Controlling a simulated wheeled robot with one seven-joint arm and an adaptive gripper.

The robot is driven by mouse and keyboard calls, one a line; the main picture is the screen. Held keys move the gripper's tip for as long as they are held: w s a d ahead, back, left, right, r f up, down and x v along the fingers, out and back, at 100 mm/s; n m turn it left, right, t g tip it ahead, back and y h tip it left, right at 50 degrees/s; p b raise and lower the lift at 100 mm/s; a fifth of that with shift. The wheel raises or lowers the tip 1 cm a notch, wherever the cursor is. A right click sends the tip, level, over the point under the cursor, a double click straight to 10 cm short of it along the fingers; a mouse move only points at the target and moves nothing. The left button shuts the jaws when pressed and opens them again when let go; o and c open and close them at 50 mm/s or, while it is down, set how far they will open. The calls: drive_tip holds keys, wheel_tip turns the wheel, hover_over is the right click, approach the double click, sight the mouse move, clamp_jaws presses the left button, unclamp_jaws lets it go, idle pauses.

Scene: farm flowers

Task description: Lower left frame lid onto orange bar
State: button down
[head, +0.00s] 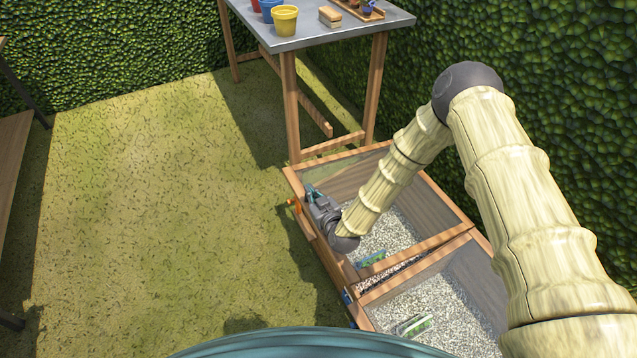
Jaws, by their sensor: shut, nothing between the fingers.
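The left frame lid (437,241) is a wooden-edged pane on the far one of two joined wooden frames. I cannot tell whether it is fully down or slightly raised. A small orange piece, apparently the orange bar (296,204), shows at the frame's left side, just left of my gripper. My gripper (311,190) is shut and empty, at the lid's left edge. My wrist and gripper hide part of that edge, so contact is unclear.
The near frame (374,318) holds pale gravel and a green-and-white packet (415,326). A small blue piece (347,296) is at its left side. A metal-topped table (335,30) with pots stands behind. Hedge closes the right; open grass (170,200) lies left.

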sight(308, 211)
drive_tip(key=shift+n, duration=0.5)
drive_tip(key=shift+s+a+f+b, duration=0.1)
drive_tip(key=shift+a+f+b, duration=0.15)
drive_tip(key=shift+f, duration=0.65)
drive_tip(key=shift+s+a+f+b, duration=0.2)
drive_tip(key=shift+f+b, duration=0.1)
drive_tip(key=shift+f, duration=0.65)
drive_tip(key=shift+s+a+f+b, duration=0.1)
drive_tip(key=shift+a+f+b, duration=0.15)
drive_tip(key=shift+f, duration=0.65)
drive_tip(key=shift+r+p, duration=0.35)
drive_tip(key=shift+r, duration=0.15)
drive_tip(key=s+d+r+p, duration=0.2)
drive_tip(key=s+d+r, duration=0.2)
drive_tip(key=s, duration=0.5)
drive_tip(key=shift+r+p, duration=0.4)
drive_tip(key=shift+r, duration=0.2)
